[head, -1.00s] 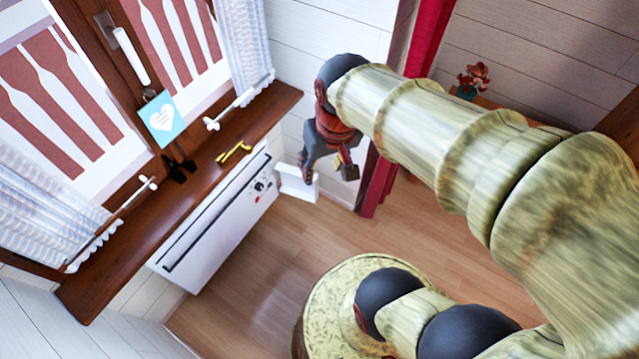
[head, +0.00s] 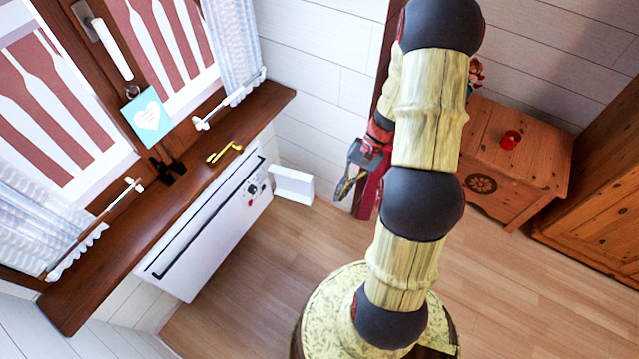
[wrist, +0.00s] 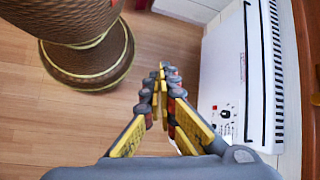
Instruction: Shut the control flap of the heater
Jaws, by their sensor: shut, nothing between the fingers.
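The white heater (head: 205,240) is mounted under the wooden window sill. Its control flap (head: 292,184) stands open, sticking out from the heater's right end. The dial and small controls (head: 251,189) are exposed beside it. My gripper (head: 345,188) is to the right of the flap, apart from it in the picture, with its fingers pointing down. In the wrist view my gripper (wrist: 165,75) has its fingers together with nothing between them. The heater (wrist: 240,80) is on the right there, with its controls (wrist: 226,113) showing. I cannot make out the flap in that view.
The wooden sill (head: 170,210) overhangs the heater and carries a yellow handle-like item (head: 224,152). A wooden chest (head: 515,150) with a red object (head: 511,139) stands at the right. Open wooden floor (head: 250,260) lies in front of the heater.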

